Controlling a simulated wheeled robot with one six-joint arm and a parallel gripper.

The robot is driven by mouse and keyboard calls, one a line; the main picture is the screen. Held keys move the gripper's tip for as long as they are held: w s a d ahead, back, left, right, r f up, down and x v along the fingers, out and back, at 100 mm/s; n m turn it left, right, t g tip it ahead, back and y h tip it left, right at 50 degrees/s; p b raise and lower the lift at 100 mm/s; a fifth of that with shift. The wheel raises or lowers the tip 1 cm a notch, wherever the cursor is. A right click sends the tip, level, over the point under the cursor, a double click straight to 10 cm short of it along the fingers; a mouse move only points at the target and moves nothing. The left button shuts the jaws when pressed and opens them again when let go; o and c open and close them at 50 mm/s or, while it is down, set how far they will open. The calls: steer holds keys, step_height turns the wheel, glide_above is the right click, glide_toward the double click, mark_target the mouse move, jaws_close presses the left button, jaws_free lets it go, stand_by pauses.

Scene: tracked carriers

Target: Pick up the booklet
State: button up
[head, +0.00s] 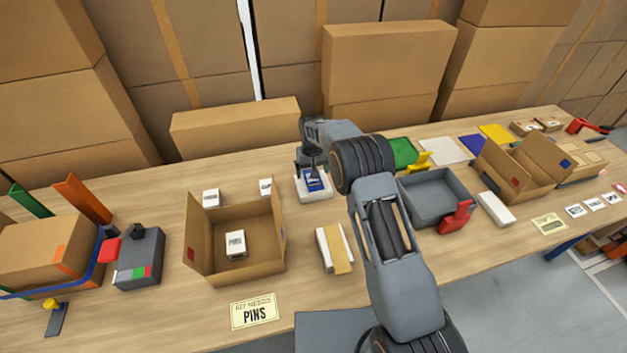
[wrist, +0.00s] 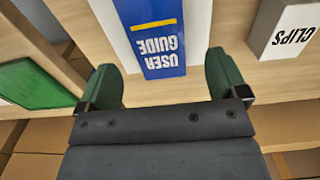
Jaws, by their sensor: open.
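The booklet (head: 314,182) is blue and lies on a white block (head: 318,196) at the middle of the bench. In the wrist view the booklet (wrist: 160,40) reads "USER GUIDE" upside down, with white block surface (wrist: 198,20) on both sides of it. My gripper (wrist: 164,78) is open and empty, with its two green fingers apart near the booklet's near end. In the head view my gripper (head: 310,165) is just above the booklet and partly hides it. I cannot tell the exact height gap.
A white box marked "CLIPS" (wrist: 285,32) stands right of the fingers in the wrist view. An open carton (head: 205,262) holding a white box (head: 236,243) is left of the booklet. A green panel (head: 403,152) and a grey tray (head: 412,184) are to its right.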

mark_target(313, 181)
steer(key=shift+f+p, duration=0.5)
steer(key=shift+f, duration=1.4)
steer(key=c, duration=1)
